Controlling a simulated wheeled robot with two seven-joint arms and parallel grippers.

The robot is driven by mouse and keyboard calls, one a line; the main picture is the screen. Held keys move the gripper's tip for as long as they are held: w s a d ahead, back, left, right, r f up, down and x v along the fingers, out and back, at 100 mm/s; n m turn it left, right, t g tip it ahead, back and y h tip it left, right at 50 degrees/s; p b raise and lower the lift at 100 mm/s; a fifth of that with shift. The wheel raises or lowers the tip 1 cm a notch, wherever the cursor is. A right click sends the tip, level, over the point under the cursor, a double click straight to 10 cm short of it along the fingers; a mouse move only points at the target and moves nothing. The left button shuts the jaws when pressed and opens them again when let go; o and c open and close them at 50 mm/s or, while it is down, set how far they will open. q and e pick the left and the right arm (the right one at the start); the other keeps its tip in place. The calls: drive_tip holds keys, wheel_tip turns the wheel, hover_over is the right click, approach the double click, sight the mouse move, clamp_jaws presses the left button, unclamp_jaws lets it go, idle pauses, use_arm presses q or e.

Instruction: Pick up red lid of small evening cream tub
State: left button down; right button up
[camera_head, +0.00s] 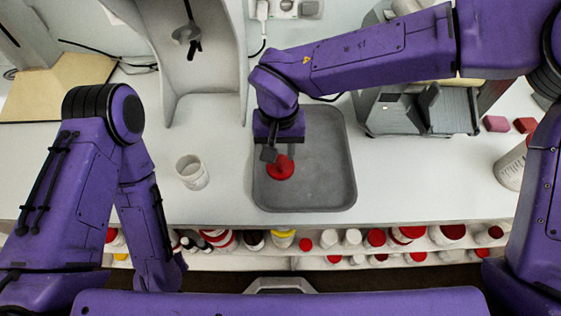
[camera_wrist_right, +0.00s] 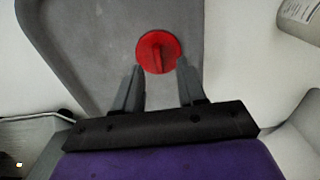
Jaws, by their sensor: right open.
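The red lid (camera_head: 283,170) lies on the grey tray (camera_head: 335,185), towards the tray's left side. It is round with a raised bar across its top, as the right wrist view shows (camera_wrist_right: 157,52). My right gripper (camera_head: 273,158) is over the tray at the lid. In the right wrist view its two fingers (camera_wrist_right: 160,80) are apart, one on each side of the lid's near edge, with nothing between them but the lid's lower part. Whether the fingers touch the lid I cannot tell. My left arm hangs at the left; its gripper is not visible.
An open white tub (camera_head: 192,172) stands on the counter left of the tray. A grey machine (camera_head: 420,110) stands behind right, with two small reddish blocks (camera_head: 496,124) beside it. A white container (camera_head: 511,168) is at far right. Shelves below the counter hold several tubs.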

sight(280, 161)
drive_tip(key=f, duration=0.3)
drive_tip(key=shift+w+d+f, duration=0.15)
drive_tip(key=shift+w+f, duration=0.05)
drive_tip(key=shift+w, duration=0.2)
drive_tip(key=shift+f, duration=0.35)
drive_tip(key=shift+s, duration=0.25)
drive_tip(key=shift+w, duration=0.1)
clamp_jaws()
